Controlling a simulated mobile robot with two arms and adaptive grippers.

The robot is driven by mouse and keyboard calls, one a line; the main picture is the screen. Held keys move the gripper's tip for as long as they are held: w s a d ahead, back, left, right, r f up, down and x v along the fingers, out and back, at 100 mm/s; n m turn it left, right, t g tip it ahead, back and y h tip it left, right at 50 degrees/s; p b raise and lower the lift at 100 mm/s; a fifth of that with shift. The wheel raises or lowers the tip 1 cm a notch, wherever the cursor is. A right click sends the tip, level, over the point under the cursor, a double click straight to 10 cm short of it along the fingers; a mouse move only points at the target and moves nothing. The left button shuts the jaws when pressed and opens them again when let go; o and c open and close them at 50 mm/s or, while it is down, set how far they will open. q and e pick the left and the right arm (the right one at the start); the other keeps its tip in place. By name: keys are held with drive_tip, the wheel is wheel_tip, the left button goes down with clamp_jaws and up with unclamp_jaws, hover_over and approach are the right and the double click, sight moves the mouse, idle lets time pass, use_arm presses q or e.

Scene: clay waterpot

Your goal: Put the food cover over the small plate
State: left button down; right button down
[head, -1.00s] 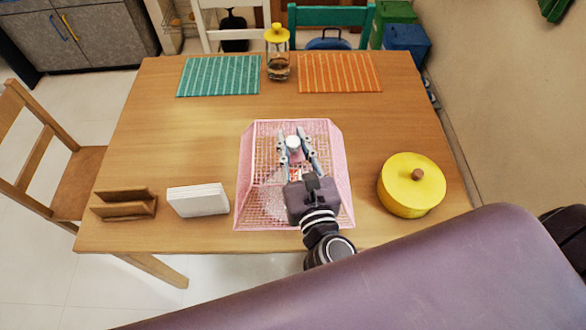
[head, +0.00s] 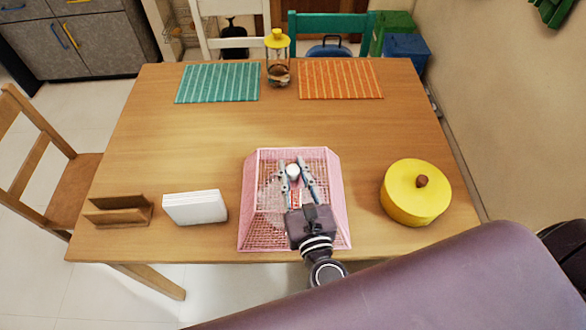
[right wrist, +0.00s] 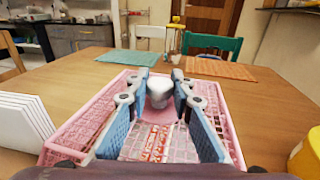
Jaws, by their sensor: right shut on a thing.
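The food cover (head: 335,205) is a pink mesh frame with sloping sides and a white knob on top. In the head view it is at the front middle of the table. My right gripper (head: 298,173) is shut on the knob (right wrist: 160,92), with a finger on each side of it. A pale round shape, likely the small plate (head: 270,194), shows faintly through the mesh at the left. I cannot tell whether the cover's rim touches the table. My left gripper is not in view.
A white napkin stack (head: 195,208) and a wooden holder (head: 120,210) stand left of the cover. A yellow lidded pot (head: 415,193) stands to its right. Behind are a teal mat (head: 218,83), an orange mat (head: 340,80) and a yellow-topped glass jar (head: 278,70). The table between is clear.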

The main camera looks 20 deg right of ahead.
drive_tip(key=shift+f, duration=0.2)
drive_tip(key=c, duration=1.7)
unclamp_jaws()
drive_tip(key=shift+r, duration=0.25)
drive_tip(key=s+b, duration=0.1)
drive_tip(key=s, duration=0.6)
drive_tip(key=s+a+b, duration=0.1)
drive_tip(key=s, duration=0.2)
drive_tip(key=shift+s+r+b, duration=0.25)
drive_tip(key=shift+s+b, duration=0.05)
drive_tip(key=shift+s, duration=0.05)
drive_tip(key=shift+s+r, duration=0.2)
drive_tip(key=shift+s, duration=0.45)
